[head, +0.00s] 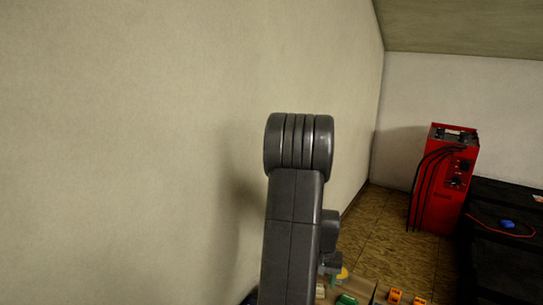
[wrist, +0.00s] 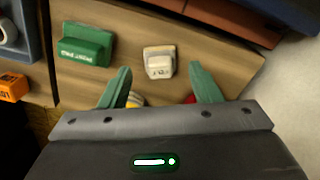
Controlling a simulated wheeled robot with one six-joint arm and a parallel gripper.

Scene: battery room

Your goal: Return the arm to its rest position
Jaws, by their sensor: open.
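My arm stands upright in the middle of the head view, close to the wall. My gripper (wrist: 158,88) shows in the wrist view with its two green fingers spread wide apart and nothing between them. It points at a wooden surface (wrist: 120,28). A small beige block-like item (wrist: 159,62) lies on that surface just beyond the fingertips, apart from them. In the head view the gripper's fingers cannot be made out behind the arm.
A green box (wrist: 85,45) lies left of the beige item. An orange item (wrist: 13,87) sits farther left. Yellow and red things show partly behind the fingers. A red charger (head: 446,185) with black cables stands by a dark bench (head: 500,250). The wall (head: 130,150) is close on the left.

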